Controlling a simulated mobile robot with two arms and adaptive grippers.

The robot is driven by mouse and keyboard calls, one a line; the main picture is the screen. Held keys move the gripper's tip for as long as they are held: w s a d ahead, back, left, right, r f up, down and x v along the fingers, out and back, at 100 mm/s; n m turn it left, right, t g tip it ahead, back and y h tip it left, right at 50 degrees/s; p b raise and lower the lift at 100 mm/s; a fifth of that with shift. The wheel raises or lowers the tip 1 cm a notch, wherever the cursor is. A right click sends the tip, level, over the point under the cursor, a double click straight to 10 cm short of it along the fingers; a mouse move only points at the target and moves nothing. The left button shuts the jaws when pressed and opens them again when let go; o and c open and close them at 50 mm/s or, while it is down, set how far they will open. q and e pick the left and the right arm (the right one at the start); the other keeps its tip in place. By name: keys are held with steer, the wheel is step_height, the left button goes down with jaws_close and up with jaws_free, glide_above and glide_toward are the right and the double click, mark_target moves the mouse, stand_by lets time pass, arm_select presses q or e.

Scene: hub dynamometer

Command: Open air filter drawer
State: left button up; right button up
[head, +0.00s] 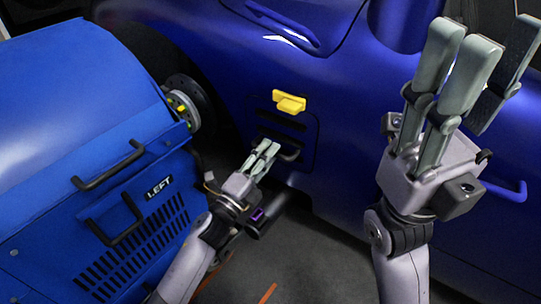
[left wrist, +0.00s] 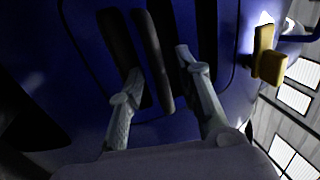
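The drawer front (head: 300,140) is a dark-outlined panel low on the blue car's side, with dark slots (head: 283,125) and a dark bar handle (head: 291,153). A yellow latch (head: 290,103) sticks out at its top; it also shows at the right of the left wrist view (left wrist: 267,55). My left gripper (head: 267,149) is at the panel. In the left wrist view its fingers (left wrist: 158,72) are apart, with a dark upright bar (left wrist: 153,62) between them; contact cannot be told. My right gripper (head: 482,45) is open and empty, raised in front of the car at right.
A blue machine marked LEFT (head: 100,180), with black handles (head: 108,165) and a vent grille, stands at the left. A hub with yellow parts (head: 182,103) sits between it and the car. A blue handle (head: 505,190) shows at right. Dark floor (head: 310,250) is open below the car.

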arm_select(q)
steer(key=shift+w+d+r, duration=0.2)
steer(key=shift+w+d, duration=0.15)
steer(key=shift+w, duration=0.15)
steer(key=shift+c, duration=0.5)
jaws_close()
